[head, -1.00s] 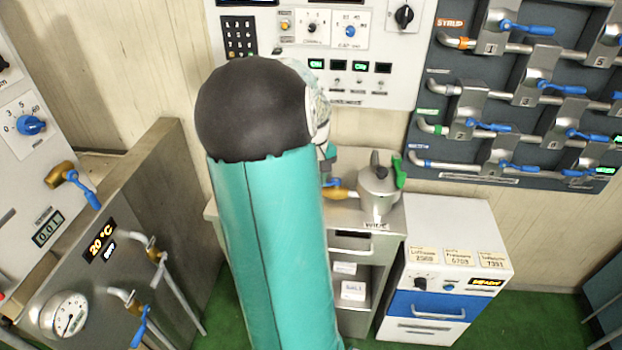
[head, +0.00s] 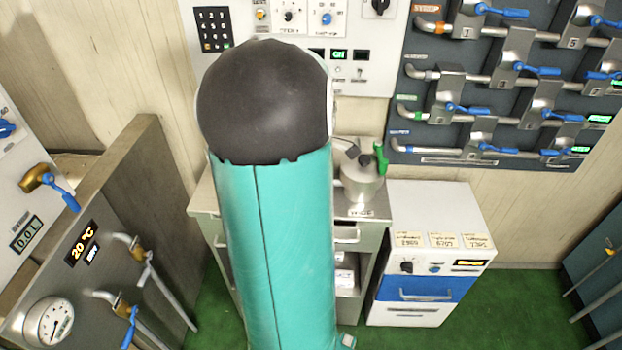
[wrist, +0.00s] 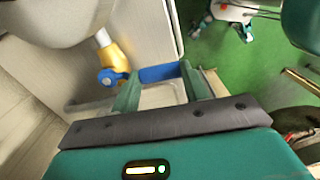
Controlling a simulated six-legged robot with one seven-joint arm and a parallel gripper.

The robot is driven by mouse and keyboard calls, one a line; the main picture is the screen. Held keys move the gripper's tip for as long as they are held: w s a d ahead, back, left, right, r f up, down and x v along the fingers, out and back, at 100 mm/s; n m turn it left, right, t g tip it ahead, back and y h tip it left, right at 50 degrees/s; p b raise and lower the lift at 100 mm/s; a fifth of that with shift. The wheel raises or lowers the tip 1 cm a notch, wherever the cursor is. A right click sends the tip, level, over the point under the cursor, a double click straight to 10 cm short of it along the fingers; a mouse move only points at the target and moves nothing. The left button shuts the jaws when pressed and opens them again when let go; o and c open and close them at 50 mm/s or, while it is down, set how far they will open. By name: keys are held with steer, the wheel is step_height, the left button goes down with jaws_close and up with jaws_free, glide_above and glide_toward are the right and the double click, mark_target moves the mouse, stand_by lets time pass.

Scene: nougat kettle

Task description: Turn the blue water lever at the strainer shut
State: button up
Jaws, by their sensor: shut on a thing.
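In the wrist view, the blue water lever (wrist: 160,73) lies between the two green fingers of my gripper (wrist: 159,70), which is shut on it. The lever runs sideways from a blue hub (wrist: 110,77) at the lower end of a brass valve body (wrist: 112,50). A pale rounded vessel (wrist: 45,18) fills the upper left of that view; I cannot tell if it is the strainer. In the head view, my dark and teal arm hides my gripper and the lever.
In the head view, a metal pot (head: 362,188) with a green handle stands on a grey cabinet (head: 203,200) behind my arm. A white and blue unit (head: 423,287) is right of it. A steel tank (head: 140,190) with valves stands left. Green floor (head: 520,310) is open at right.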

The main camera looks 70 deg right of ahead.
steer(key=shift+s+d+n, duration=0.15)
steer(key=shift+s+n, duration=0.05)
steer(key=shift+n, duration=0.2)
steer(key=o, duration=1.4)
step_height(320, 180, up, 14)
steer(key=shift+f, duration=0.1)
